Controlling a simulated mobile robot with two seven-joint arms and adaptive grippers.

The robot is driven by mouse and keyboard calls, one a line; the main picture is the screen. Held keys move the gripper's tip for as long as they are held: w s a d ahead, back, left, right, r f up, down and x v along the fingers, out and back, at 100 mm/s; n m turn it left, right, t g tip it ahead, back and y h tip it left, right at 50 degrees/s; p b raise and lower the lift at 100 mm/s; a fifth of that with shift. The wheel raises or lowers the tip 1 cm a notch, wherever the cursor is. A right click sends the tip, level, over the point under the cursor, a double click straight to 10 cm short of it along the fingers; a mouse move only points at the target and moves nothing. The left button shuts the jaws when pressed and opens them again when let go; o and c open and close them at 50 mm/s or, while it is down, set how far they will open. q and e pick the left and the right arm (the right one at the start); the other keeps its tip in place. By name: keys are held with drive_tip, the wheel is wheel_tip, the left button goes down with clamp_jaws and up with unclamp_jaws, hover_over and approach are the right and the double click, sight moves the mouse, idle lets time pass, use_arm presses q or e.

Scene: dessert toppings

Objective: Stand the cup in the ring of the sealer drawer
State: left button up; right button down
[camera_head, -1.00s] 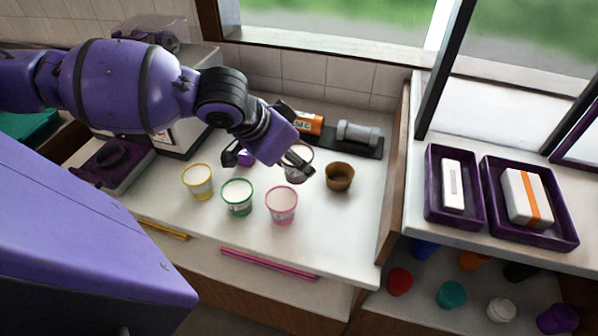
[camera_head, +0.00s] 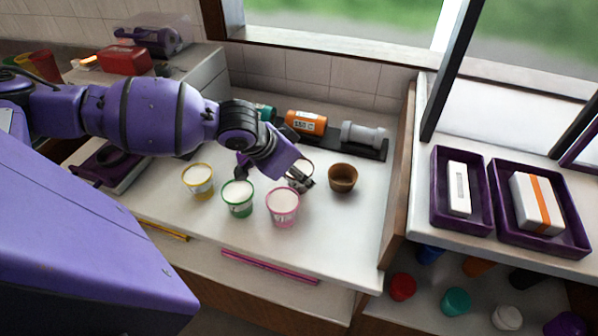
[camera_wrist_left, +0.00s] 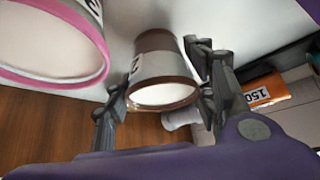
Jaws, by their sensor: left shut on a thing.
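My left gripper (camera_head: 272,176) is among the cups on the counter, pointing down. In the left wrist view its fingers (camera_wrist_left: 158,108) are shut on a white cup with brown bands (camera_wrist_left: 165,66). My right gripper is not in view.
Yellow (camera_head: 198,181), green (camera_head: 238,197) and pink (camera_head: 283,206) cups stand close in front of the gripper. The pink cup also shows in the wrist view (camera_wrist_left: 50,40). An orange bottle (camera_head: 306,122) lies behind.

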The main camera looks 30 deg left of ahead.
use_arm(q)
drive_tip(key=shift+f, duration=0.1)
drive_tip(key=o, duration=1.3)
